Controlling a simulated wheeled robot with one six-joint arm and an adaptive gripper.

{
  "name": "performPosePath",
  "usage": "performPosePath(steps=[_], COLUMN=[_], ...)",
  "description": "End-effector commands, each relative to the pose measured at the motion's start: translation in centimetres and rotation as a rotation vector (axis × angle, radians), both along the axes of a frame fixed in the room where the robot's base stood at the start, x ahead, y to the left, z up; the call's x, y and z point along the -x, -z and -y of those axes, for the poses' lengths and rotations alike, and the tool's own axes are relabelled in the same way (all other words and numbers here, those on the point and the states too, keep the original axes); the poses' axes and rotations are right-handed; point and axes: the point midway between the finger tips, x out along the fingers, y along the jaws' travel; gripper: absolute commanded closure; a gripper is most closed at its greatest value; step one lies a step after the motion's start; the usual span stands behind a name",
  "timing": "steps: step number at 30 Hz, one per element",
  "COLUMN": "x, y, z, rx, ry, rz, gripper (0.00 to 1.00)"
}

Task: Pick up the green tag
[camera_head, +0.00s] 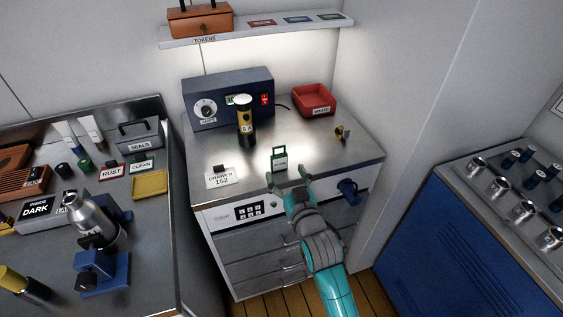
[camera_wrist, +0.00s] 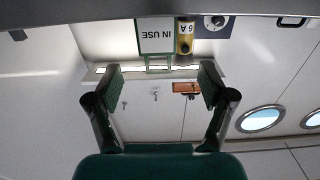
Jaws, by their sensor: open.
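The green tag (camera_head: 279,162) stands upright near the front of the steel counter, with a green handle loop on top and a white label. In the wrist view the green tag (camera_wrist: 156,40) reads "IN USE" upside down, its handle pointing toward the gap between my fingers. My gripper (camera_head: 287,177) is in front of the tag at the counter's front edge. My gripper (camera_wrist: 160,82) is open, with nothing between its fingers, and apart from the tag.
A black-and-yellow cylinder (camera_head: 246,122) stands behind the tag, before a blue power box (camera_head: 205,90). A red tray (camera_head: 313,100) and small brass part (camera_head: 342,132) are to the right. A "DRAWER 152" card (camera_head: 222,178) lies left. A blue cup-like part (camera_head: 348,189) is at the front right.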

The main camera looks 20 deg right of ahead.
Motion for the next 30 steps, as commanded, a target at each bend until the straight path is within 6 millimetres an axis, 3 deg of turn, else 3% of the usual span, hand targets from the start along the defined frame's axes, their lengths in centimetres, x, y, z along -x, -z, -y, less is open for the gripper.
performPosePath(steps=[11, 19, 29, 30], x=[-3.0, -6.5, -7.2, -7.2], y=[0.4, 1.0, 1.1, 1.1], z=[0.2, 0.5, 0.4, 0.4], rx=[-0.001, 0.0, 0.0, 0.0], ry=[0.0, 0.001, 0.0, 0.0], rz=[0.0, 0.002, 0.0, 0.0], gripper=[0.19, 0.19, 0.19, 0.24])
